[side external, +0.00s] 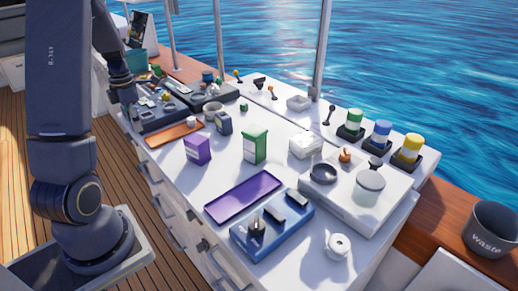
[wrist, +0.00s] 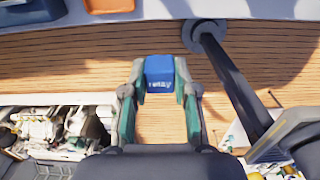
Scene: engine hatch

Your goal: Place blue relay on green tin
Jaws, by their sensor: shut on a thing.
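The blue relay (wrist: 159,73), a small block with "relay" printed on it, sits between the two fingertips of my gripper (wrist: 160,82) in the wrist view. My gripper is shut on it, and wooden deck shows beyond it. In the side view my arm reaches to the far left end of the white counter; the fingers and relay are too small to tell there. The green tin (side external: 255,146), an upright box with a pale label, stands mid-counter, well to the right of my gripper. Its top looks clear.
A purple tin (side external: 198,149) and a dark tin (side external: 223,123) stand left of the green tin. A purple tray (side external: 244,196) and blue block holder (side external: 271,226) lie in front. An orange tray (side external: 174,133) is at left. A dark post (wrist: 235,80) crosses the wrist view.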

